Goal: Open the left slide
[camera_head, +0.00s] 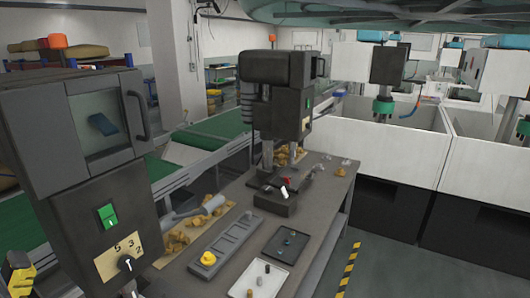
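No part that I can surely pick out as the left slide shows. At the right, white tanks stand in a row: a left tank (390,150) and a right tank (487,170), each above a black lower front. The left tank's black lower front (385,208) looks closed, with no clear handle. A dark tool head with a green collar (384,107) hangs over the left tank. A similar green-tipped tool (523,127) hangs at the right edge.
A workbench (330,190) holds a grey machine with a handled window (98,118), a drill-like machine (290,95), a white tray (258,281), a dark tray (286,245) and a grey slotted tray (231,240). A yellow-black floor stripe (347,270) marks the floor; grey floor lies right of it.

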